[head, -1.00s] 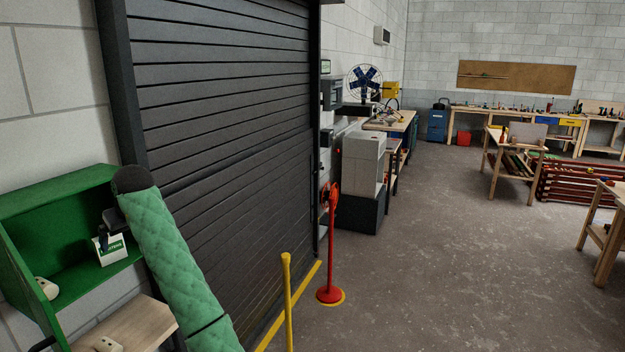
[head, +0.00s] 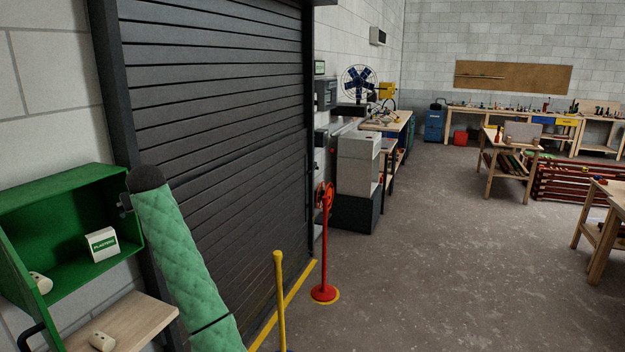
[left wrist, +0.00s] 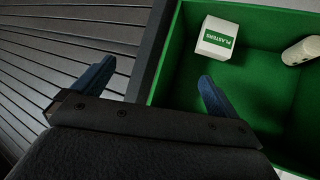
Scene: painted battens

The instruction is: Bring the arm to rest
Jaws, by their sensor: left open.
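My left arm, in a quilted green sleeve, reaches up from the bottom of the head view, and its gripper is mostly hidden behind the dark wrist end. In the left wrist view my left gripper (left wrist: 152,88) is open, with two blue fingers wide apart and nothing between them. Its right finger overlaps the green cabinet (left wrist: 150,78) in that view; its left finger lies over the dark shutter. In the head view the open green cabinet (head: 62,192) is left of the wrist. My right gripper is in neither view.
A white plasters box (head: 103,244) and a white roll (head: 41,283) are in the cabinet. Another roll (head: 102,341) lies on a wooden shelf (head: 140,318) below. The dark shutter (head: 220,130) is behind my arm. A yellow post (head: 280,300) and red stand (head: 324,250) are to the right; open floor lies beyond.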

